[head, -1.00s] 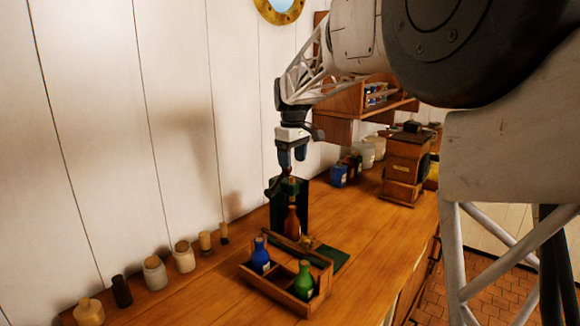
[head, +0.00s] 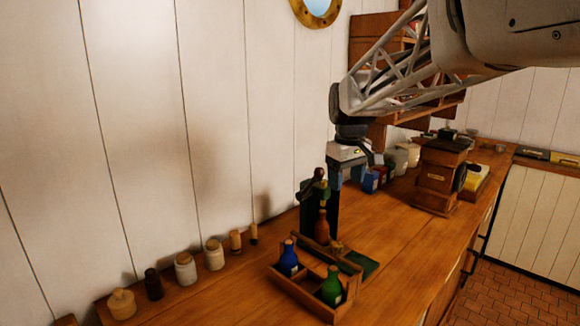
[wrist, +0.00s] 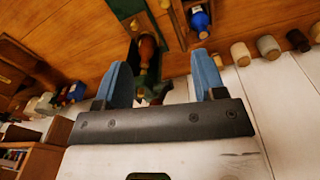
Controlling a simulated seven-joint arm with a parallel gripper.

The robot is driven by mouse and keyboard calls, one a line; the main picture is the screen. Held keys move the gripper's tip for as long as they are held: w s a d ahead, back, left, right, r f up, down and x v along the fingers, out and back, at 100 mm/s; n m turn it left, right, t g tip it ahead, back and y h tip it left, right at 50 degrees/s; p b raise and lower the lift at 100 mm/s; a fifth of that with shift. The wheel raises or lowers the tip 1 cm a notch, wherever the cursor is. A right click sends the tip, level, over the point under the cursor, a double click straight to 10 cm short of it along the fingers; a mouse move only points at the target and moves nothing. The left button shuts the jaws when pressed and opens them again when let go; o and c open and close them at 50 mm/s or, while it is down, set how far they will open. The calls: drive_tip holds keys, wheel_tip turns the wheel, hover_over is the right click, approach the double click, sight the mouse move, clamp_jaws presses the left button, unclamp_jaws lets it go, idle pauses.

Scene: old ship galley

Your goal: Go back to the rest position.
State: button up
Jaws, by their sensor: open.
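My gripper (head: 350,170) is open and empty, with its blue fingers apart. In the head view it hangs above the counter, just right of a dark green stand (head: 307,205). In the wrist view the two blue fingers of my gripper (wrist: 167,82) have a clear gap between them. A brown bottle (head: 321,226) stands at the foot of the green stand. The brown bottle also shows beyond the fingers in the wrist view (wrist: 147,48).
A wooden tray (head: 300,291) holds a blue bottle (head: 289,260) and a green bottle (head: 332,287). Several jars line the wall at left. A wooden box-like grinder (head: 437,178) stands further right, below a wall shelf (head: 377,135).

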drive_tip(key=s+d+f+m, duration=0.1)
drive_tip(key=s+f, duration=0.3)
drive_tip(key=s, duration=0.7)
drive_tip(key=s+d+f+m+t, duration=0.1)
drive_tip(key=s+d+f+m, duration=0.1)
drive_tip(key=s, duration=1)
drive_tip(key=s+d+f+m, duration=0.2)
drive_tip(key=s+f, duration=0.4)
drive_tip(key=s, duration=0.5)
drive_tip(key=shift+s+f+m+t, duration=0.2)
drive_tip(key=shift+s+m+t, duration=0.2)
drive_tip(key=shift+m, duration=0.4)
